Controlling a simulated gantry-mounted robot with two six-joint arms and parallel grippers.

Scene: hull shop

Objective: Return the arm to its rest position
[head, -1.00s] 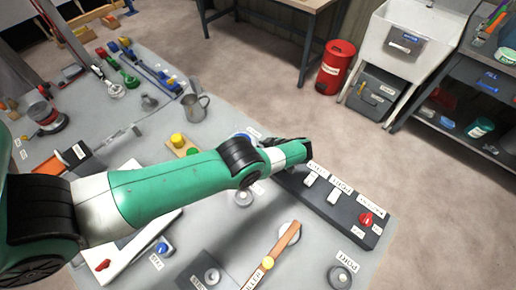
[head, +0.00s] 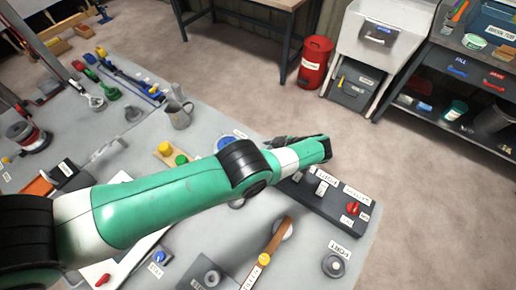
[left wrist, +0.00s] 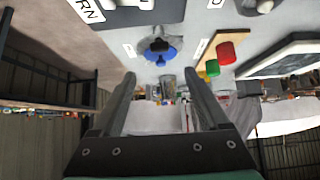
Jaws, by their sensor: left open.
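My left arm, green and white with black joints, reaches in from the left across the grey table (head: 330,210) in the head view. It is held above the table, and its forearm hides part of what lies below. My left gripper (left wrist: 160,80) shows in the left wrist view with its two dark fingers apart and nothing between them. In the head view the gripper is mostly hidden behind the arm's end link. My right gripper is in neither view.
A dark switch panel (head: 325,200) with a red knob (head: 353,208) lies under the arm's end. A metal mug (head: 178,114), a yellow button (head: 165,148) and a wooden-handled lever (head: 270,241) are nearby. A red bin (head: 314,62) and a shelf stand beyond the table.

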